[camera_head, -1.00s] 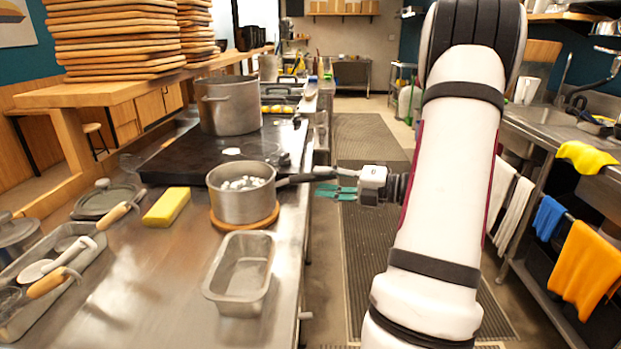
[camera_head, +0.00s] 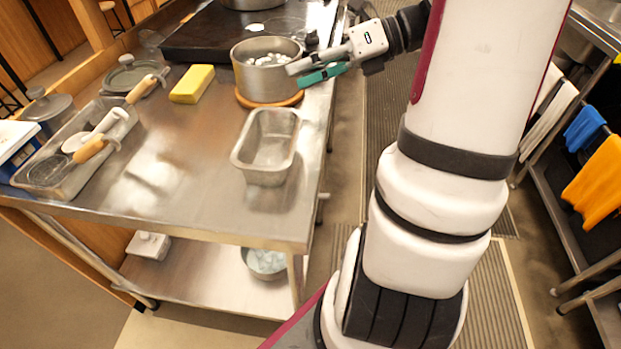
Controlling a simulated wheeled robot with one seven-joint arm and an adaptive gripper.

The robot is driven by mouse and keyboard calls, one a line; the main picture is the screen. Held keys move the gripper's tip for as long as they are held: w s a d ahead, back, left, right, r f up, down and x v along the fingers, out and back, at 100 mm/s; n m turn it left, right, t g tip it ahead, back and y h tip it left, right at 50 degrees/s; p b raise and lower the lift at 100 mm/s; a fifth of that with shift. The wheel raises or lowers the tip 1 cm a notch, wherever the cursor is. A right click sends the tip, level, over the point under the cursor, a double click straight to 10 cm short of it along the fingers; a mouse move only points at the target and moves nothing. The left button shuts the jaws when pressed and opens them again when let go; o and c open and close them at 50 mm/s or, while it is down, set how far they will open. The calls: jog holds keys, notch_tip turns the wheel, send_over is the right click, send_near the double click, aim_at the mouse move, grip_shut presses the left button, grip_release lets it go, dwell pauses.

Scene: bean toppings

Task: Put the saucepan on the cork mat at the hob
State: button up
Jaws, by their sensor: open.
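The steel saucepan (camera_head: 266,82) stands upright on the round cork mat (camera_head: 244,100), beside the dark hob. Small pale lumps show inside it. The mat's rim shows around the front of the pan's base. My gripper (camera_head: 294,75) is open, with a light grey finger and a green-padded finger pointing left at the pan's right side. The fingertips overlap the pan's right edge in this view; I cannot tell whether they touch it. The pan's dark handle is mostly hidden by the gripper, and I cannot tell whether it lies between the fingers.
The black hob (camera_head: 205,35) lies behind the pan, with a larger pot (camera_head: 252,3) on it. An empty metal loaf tin (camera_head: 266,148) stands just in front. A yellow sponge (camera_head: 192,84) and a utensil tray (camera_head: 60,178) are to the left. The counter's front is clear.

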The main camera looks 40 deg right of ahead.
jog(key=s+a+n+g+h, duration=0.1)
jog(key=s+a+n+g, duration=0.3)
jog(key=a+n, duration=0.4)
jog(key=s+a+n+g+h, duration=0.1)
jog(key=s+a+n+g, duration=0.3)
jog(key=a+n, duration=0.4)
jog(key=s+a+n+h, duration=0.1)
jog(key=s+n+h, duration=0.7)
jog(key=n, duration=1)
jog(key=s+f, duration=0.1)
jog(key=s, duration=0.2)
jog(key=shift+a+t, duration=0.35)
jog(key=shift+t, duration=0.05)
jog(key=shift+s, duration=0.1)
notch_tip(320, 180, up, 15)
jog(key=t+p, duration=0.2)
jog(key=p, duration=1.1)
jog(key=shift+d+t, duration=0.15)
jog(key=shift+t, duration=0.15)
jog(key=shift+f, duration=0.1)
